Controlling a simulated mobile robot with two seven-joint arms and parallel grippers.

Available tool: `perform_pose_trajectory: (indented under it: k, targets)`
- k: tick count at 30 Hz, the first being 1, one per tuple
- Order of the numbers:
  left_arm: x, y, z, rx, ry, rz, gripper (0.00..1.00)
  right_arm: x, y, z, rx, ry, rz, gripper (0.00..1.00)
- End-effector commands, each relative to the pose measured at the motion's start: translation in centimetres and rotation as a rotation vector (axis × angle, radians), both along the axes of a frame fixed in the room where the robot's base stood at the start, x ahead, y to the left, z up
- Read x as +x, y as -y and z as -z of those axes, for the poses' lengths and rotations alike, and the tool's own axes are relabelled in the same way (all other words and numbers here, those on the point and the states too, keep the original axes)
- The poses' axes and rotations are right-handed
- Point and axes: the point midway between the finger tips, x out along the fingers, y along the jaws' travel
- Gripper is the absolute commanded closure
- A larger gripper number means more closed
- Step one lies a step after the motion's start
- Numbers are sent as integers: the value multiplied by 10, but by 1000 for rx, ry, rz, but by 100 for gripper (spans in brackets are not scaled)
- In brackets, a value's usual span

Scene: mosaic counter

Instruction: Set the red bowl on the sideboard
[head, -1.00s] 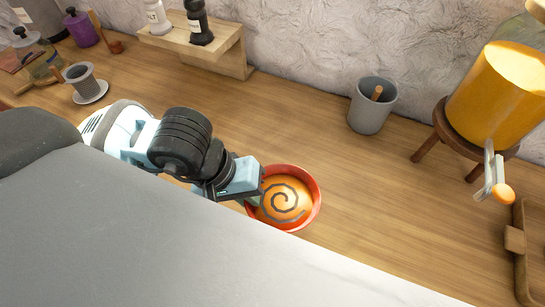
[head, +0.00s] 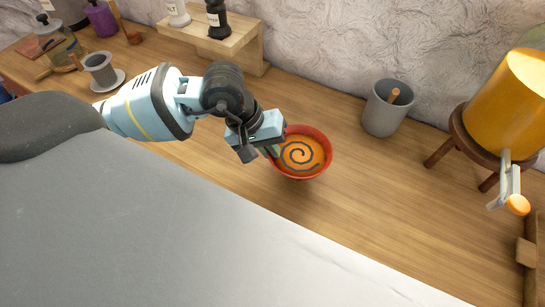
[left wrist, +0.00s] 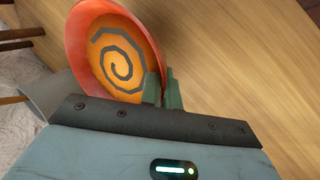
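The red bowl (head: 325,160) has an orange inside with a dark spiral. In the head view it is over the wooden counter (head: 395,215), near the middle of the picture. My left gripper (head: 272,150) is at the bowl's left edge. In the left wrist view the green fingers (left wrist: 162,90) are closed on the rim of the bowl (left wrist: 88,25), one finger on each side. Whether the bowl is clear of the counter is hard to tell. My right gripper is not in view. I cannot make out a separate sideboard in these views.
A grey cup (head: 384,110) stands behind the bowl, to its right. A yellow dispenser (head: 505,105) on a wooden stand is at the right. A small wooden shelf (head: 235,45) with shakers is at the back. Counter right of the bowl is clear.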

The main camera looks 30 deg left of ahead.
Motion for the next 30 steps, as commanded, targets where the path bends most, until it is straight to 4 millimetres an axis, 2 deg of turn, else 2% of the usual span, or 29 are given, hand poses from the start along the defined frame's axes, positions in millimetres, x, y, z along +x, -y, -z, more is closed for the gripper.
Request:
perform_pose_trajectory:
  k: [6, 17, 21, 23, 30]
  targets:
    - [0, 0, 21, -2, 3, 0, 100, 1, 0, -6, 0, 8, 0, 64]
    - [0, 0, 27, -2, 1, 1, 100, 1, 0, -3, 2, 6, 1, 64]
    - [0, 0, 27, 0, 0, 0, 81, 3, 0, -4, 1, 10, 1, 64]
    - [0, 0, 27, 0, 0, 0, 75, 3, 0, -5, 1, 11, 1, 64]
    - [0, 0, 26, 0, 0, 0, 75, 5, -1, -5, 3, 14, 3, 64]
